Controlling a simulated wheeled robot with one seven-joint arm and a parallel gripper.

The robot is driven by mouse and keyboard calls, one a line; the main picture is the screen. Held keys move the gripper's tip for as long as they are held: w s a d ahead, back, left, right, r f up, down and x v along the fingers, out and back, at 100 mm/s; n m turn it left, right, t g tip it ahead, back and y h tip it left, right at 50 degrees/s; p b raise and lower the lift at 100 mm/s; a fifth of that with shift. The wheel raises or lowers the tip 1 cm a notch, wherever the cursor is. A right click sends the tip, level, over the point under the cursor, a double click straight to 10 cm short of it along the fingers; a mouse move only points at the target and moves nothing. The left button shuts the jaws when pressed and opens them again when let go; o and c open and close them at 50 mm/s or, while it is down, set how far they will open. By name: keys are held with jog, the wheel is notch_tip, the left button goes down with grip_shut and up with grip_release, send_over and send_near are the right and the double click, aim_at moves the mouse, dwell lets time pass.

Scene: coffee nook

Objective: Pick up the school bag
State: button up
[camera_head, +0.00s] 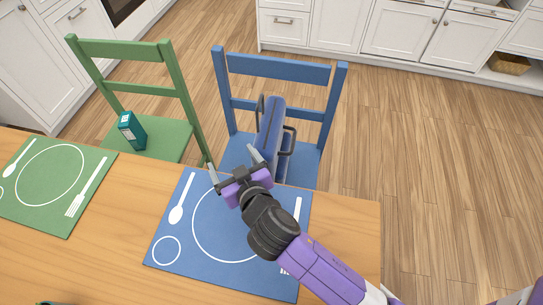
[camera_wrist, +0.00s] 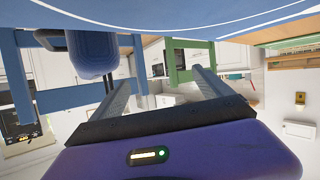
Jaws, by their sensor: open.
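The school bag (camera_head: 271,135) is blue with dark handles and stands upright on the seat of the blue chair (camera_head: 277,69).
The wooden table (camera_head: 347,235) bears a blue placemat (camera_head: 170,235) and a green placemat (camera_head: 85,160). A teal box (camera_head: 132,130) stands on the seat of the green chair (camera_head: 125,88), left of the blue chair. White cabinets (camera_head: 400,30) line the back. The floor (camera_head: 430,150) to the right is clear.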

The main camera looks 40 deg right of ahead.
jog(key=w+d+r+m+g+h, duration=0.1)
jog(key=w+d+m+h, duration=0.2)
jog(key=w+d, duration=0.1)
jog(key=m+g+h, duration=0.4)
jog(key=m, duration=0.1)
send_near(268, 128)
jog(key=shift+x, duration=1.15)
jog(key=shift+w+d, duration=0.1)
jog(key=shift+w, duration=0.15)
jog(key=x, duration=0.7)
jog(key=shift+d+f+p, duration=0.1)
jog(key=shift+d+p, duration=0.05)
jog(key=shift+p, duration=0.25)
jog(key=shift+s, duration=0.1)
jog(key=c, duration=1.9)
grip_shut()
